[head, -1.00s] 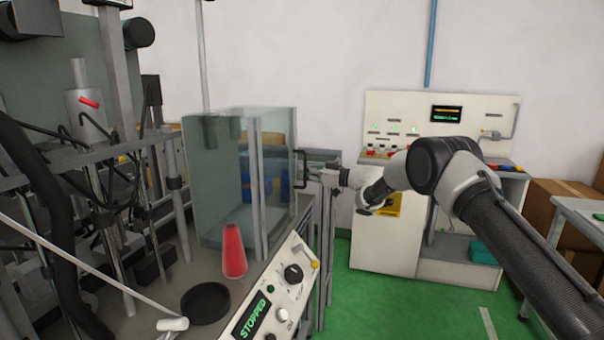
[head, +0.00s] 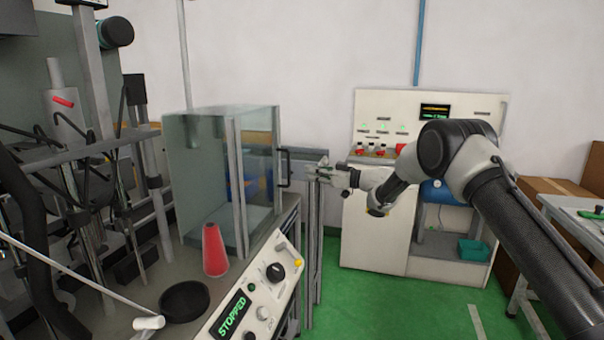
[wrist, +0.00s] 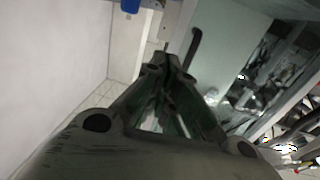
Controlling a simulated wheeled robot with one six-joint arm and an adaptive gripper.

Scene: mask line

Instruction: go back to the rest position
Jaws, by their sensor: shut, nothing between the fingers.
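My gripper (head: 326,172) is shut and empty in the head view. It points left, just right of the black door handle (head: 284,167) on the clear machine guard (head: 205,180), with a small gap as far as I can tell. In the wrist view my gripper (wrist: 165,65) has its fingers together, and the black handle (wrist: 192,45) shows close beyond the fingertips. My arm reaches in from the right side of the head view.
A red cone (head: 215,250) and a black dish (head: 185,301) sit on the machine bench by the panel reading STOPPED (head: 236,316). A white control cabinet (head: 375,232) stands behind my arm. Green floor (head: 400,305) is open in the middle. Boxes and a table are right.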

